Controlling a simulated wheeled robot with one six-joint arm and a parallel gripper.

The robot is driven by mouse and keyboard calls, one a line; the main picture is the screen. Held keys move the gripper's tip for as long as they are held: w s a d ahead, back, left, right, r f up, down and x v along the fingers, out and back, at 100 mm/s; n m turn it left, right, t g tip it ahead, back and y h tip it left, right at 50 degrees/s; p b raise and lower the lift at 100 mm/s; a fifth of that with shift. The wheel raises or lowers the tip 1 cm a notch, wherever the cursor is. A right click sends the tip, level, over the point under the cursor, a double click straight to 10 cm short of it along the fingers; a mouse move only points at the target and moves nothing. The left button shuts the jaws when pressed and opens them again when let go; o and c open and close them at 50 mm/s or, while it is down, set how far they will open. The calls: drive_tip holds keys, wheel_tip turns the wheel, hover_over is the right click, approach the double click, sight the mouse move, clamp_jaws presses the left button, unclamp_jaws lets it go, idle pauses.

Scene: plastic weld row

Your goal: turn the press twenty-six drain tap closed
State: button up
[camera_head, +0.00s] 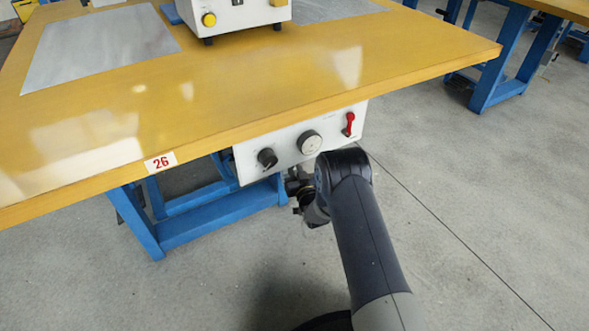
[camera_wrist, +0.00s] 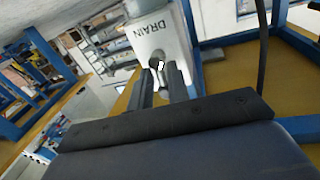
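The drain tap (camera_wrist: 156,62) shows in the wrist view as a small dark fitting with a light edge, just below the word DRAIN on a light grey plate (camera_wrist: 153,38). My gripper (camera_wrist: 160,74) points at it, with its two dark fingers apart and their tips beside or just short of the tap. I cannot tell whether they touch it. The fingers partly hide the tap, so its handle angle is unclear. In the head view my gripper (camera_head: 304,196) is under the bench's front edge, below the control panel, and the tap cannot be made out.
The yellow bench top (camera_head: 230,85) bears a red 26 label (camera_head: 161,162). Blue legs (camera_head: 220,212) stand left of my gripper.

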clamp_jaws()
drive_tip(key=shift+s+f+n, duration=0.1)
drive_tip(key=shift+f+n, duration=0.05)
drive_tip(key=shift+n, duration=0.35)
drive_tip(key=o, duration=0.5)
unclamp_jaws()
drive_tip(key=shift+f, duration=0.1)
drive_tip(key=p+v, duration=0.4)
drive_tip(key=v, duration=0.6)
drive_tip(key=shift+s, duration=0.4)
